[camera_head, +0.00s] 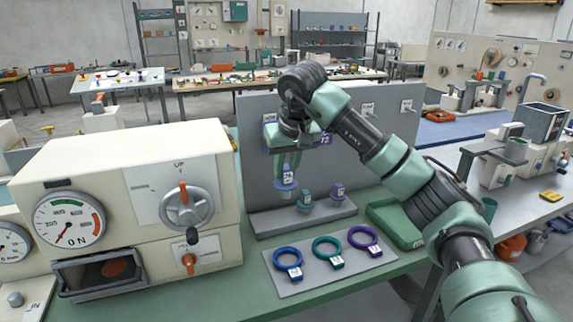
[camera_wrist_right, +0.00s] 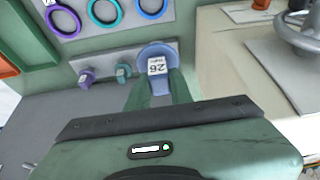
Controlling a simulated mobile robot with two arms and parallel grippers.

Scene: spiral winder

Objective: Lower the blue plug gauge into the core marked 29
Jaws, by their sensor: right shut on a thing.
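My right gripper (camera_head: 287,170) is shut on the blue plug gauge (camera_head: 285,186) and holds it at the left end of the grey gauge rack (camera_head: 322,216). I cannot tell whether the gauge has cleared the rack. In the right wrist view the blue gauge (camera_wrist_right: 157,50) sits between the fingertips (camera_wrist_right: 157,82), with a white number label facing the camera. Three tagged ring cores lie on a grey plate (camera_head: 300,280): blue (camera_head: 287,263), green (camera_head: 316,253) and purple (camera_head: 376,247). Their tag numbers are too small to read. My left gripper is out of view.
A teal gauge (camera_head: 305,198) and a purple gauge (camera_head: 337,191) stand on the rack to the right of the blue one. A cream machine (camera_head: 120,180) with dials and a handwheel stands at left. A grey upright panel (camera_head: 262,185) rises behind the rack. A green box (camera_head: 395,224) lies at right.

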